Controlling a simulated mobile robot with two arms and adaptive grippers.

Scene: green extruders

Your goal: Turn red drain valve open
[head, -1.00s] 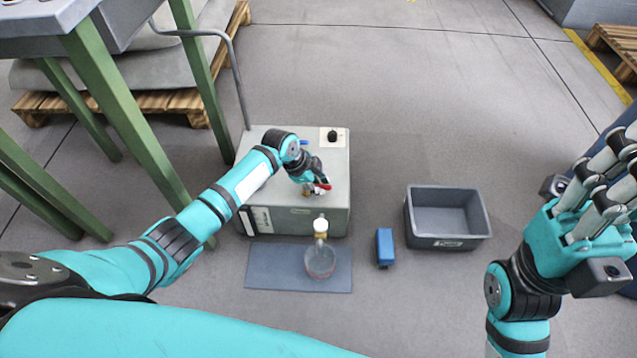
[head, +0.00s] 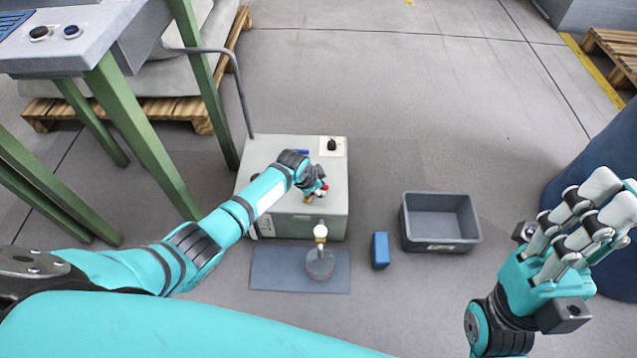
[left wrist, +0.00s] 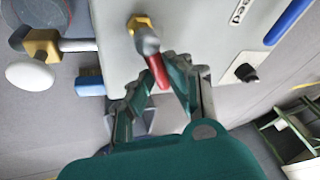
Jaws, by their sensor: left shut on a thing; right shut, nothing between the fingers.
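In the left wrist view the red handle (left wrist: 157,72) joins a brass fitting (left wrist: 143,27). My left gripper (head: 318,190) is at the handle; its fingertips (left wrist: 165,72) are shut on it in the left wrist view. They partly hide the valve in the head view. A white-topped outlet (head: 320,232) sticks out from the unit above a round container (head: 320,265) on a blue-grey mat (head: 268,280). My right gripper (head: 605,205) is shut and empty at the far right.
A blue block (head: 380,250) and an empty grey bin (head: 440,222) lie right of the mat. A black knob (head: 332,144) is on the unit's top. A green-legged bench (head: 140,130) stands on the left. A dark blue drum (head: 610,130) is at the right.

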